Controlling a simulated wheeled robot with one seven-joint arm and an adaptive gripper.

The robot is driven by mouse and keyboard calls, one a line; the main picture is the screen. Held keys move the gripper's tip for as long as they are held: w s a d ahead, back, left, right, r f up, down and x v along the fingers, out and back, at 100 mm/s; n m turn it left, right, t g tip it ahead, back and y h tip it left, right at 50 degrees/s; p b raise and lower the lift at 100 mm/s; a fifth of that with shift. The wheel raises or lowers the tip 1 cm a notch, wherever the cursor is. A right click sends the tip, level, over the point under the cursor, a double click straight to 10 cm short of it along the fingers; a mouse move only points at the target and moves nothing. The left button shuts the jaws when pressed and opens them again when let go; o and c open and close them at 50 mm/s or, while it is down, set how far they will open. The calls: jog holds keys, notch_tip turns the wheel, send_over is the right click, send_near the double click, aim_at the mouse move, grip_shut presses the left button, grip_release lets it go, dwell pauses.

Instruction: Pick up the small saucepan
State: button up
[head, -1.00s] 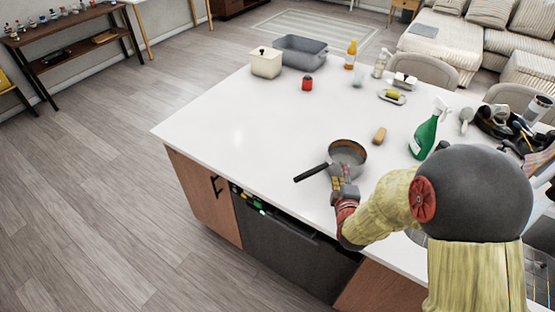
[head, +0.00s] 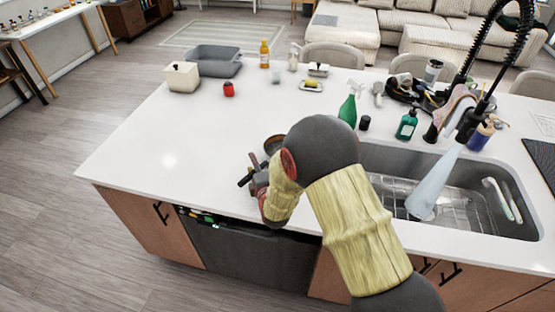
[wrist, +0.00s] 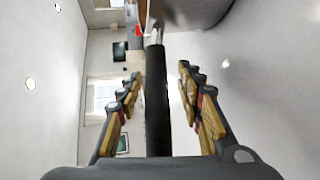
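The small saucepan (head: 274,143) is on the white island counter near its front edge, mostly hidden behind my arm in the head view. Its dark handle (head: 245,179) points toward the lower left. My gripper (head: 257,170) is at the handle, partly hidden by my own arm. In the wrist view my gripper (wrist: 163,98) has its two fingers apart, with the black handle (wrist: 157,105) running between them and visible gaps on both sides. Part of the grey pan body (wrist: 195,10) shows at the top of that view.
The sink (head: 470,225) with a tall faucet is to the right. A green spray bottle (head: 348,110), a soap bottle (head: 407,125) and a red can (head: 228,89) stand farther back. A grey bin (head: 213,62) and a cream pot (head: 182,77) are at back left. The left counter is clear.

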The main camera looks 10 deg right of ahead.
jog(key=c, duration=0.3)
grip_shut()
dwell(0.4)
jog(key=shift+w+r, duration=0.1)
dwell(0.5)
